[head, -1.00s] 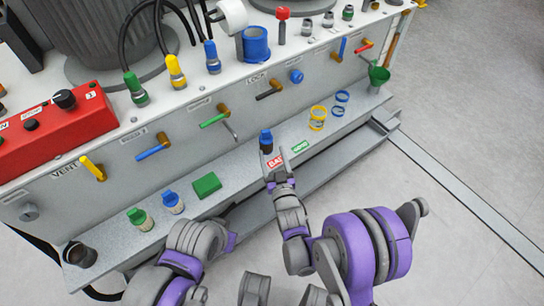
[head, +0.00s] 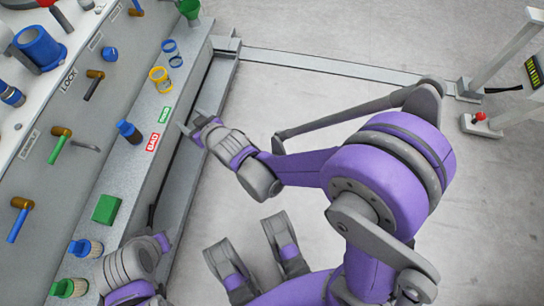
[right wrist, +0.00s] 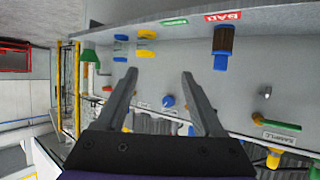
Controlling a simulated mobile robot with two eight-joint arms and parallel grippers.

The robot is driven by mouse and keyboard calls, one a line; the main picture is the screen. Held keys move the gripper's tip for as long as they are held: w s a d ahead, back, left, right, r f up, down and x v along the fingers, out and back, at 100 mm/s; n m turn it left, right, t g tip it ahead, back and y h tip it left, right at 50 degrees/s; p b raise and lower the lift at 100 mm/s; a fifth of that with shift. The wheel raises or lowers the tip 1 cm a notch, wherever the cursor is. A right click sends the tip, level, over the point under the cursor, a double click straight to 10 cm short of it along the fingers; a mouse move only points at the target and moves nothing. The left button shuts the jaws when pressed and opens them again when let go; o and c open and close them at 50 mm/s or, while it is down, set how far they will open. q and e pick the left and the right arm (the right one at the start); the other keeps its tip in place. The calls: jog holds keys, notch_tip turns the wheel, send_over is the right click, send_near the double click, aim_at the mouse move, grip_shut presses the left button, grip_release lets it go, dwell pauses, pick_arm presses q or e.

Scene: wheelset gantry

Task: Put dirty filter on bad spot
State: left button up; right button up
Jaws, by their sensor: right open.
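The dirty filter (head: 129,131), dark brown with a blue cap, stands on the grey shelf right beside the red BAD label (head: 152,143). It also shows in the right wrist view (right wrist: 222,42), with the BAD label (right wrist: 222,16) next to it. My right gripper (head: 189,126) is open and empty, apart from the filter, at the outer edge of the shelf. In the right wrist view its two fingers (right wrist: 158,80) are spread with nothing between them. My left arm is at the lower left, and its finger opening is not clear.
A green GOOD label (head: 164,115) lies beside the BAD one. Yellow rings (head: 159,80) and blue rings (head: 171,53) stand farther along the shelf. A green block (head: 106,209) and lighter blue- and green-capped filters (head: 85,248) are nearer.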

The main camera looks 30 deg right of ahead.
jog(key=s+d+m+g+h, duration=0.1)
jog(key=s+d+g, duration=0.1)
jog(key=s+d, duration=0.4)
jog(key=s+d+m+g+h, duration=0.1)
jog(key=s+d+g, duration=0.2)
jog(key=s, duration=0.9)
jog(key=s+d+m+g+h, duration=0.1)
jog(key=s+d+g+h, duration=0.1)
jog(key=s+d, duration=0.6)
jog(key=shift+s+d+f+m+g, duration=0.15)
jog(key=shift+s+d+m+g, duration=0.15)
jog(key=shift+s+g, duration=0.3)
